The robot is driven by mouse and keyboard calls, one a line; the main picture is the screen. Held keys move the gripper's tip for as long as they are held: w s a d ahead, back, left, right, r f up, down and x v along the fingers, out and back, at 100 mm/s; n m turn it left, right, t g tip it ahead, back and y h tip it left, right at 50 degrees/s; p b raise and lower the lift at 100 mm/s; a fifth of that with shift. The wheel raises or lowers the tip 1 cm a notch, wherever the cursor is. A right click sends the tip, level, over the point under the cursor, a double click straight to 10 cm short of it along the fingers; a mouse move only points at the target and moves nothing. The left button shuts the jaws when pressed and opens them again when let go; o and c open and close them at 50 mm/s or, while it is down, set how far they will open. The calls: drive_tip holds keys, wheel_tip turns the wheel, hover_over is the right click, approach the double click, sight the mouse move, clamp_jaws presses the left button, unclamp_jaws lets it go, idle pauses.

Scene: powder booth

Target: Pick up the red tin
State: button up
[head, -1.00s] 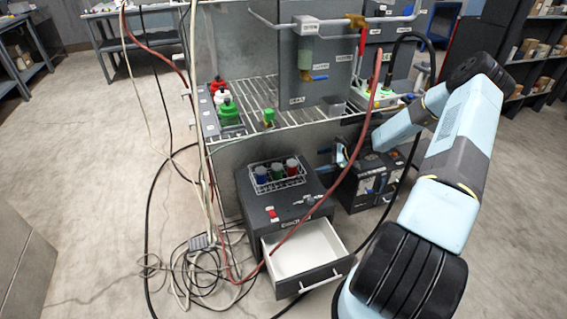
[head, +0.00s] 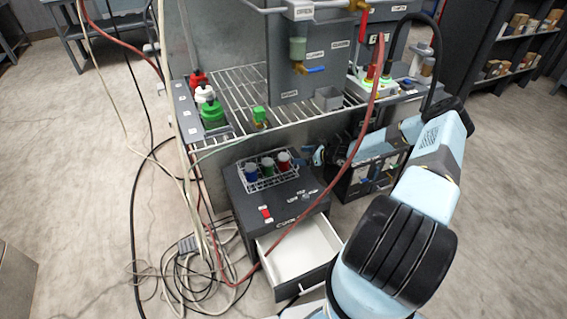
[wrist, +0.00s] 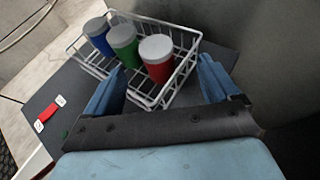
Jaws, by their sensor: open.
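The red tin (head: 284,162) with a pale lid stands in a white wire basket (head: 270,184) on top of a dark drawer cabinet. In the wrist view the red tin (wrist: 158,66) is nearest my gripper, at the right end of the row. A green tin (wrist: 124,48) and a blue tin (wrist: 98,38) stand to its left. My gripper (head: 318,156) is just right of the basket in the head view. In the wrist view my gripper (wrist: 161,66) is open, its blue fingers framing the red tin's sides, with nothing gripped.
The cabinet's white drawer (head: 300,252) is pulled out. A red hose (head: 330,188) crosses in front of the cabinet. A wire rack shelf (head: 240,95) with several bottles is above and behind. Cables (head: 190,265) lie coiled on the floor at left.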

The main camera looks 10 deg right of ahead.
sight(283, 156)
drive_tip(key=shift+s+a+x, duration=0.15)
drive_tip(key=shift+x, duration=1.9)
drive_tip(key=shift+s+a+x, duration=0.1)
drive_tip(key=shift+s+x, duration=0.05)
drive_tip(key=shift+x, duration=1.9)
drive_tip(key=shift+c, duration=0.3)
drive_tip(key=c, duration=1.5)
drive_tip(key=shift+r, duration=0.1)
drive_tip(key=shift+c, duration=0.5)
drive_tip(key=shift+r, duration=0.1)
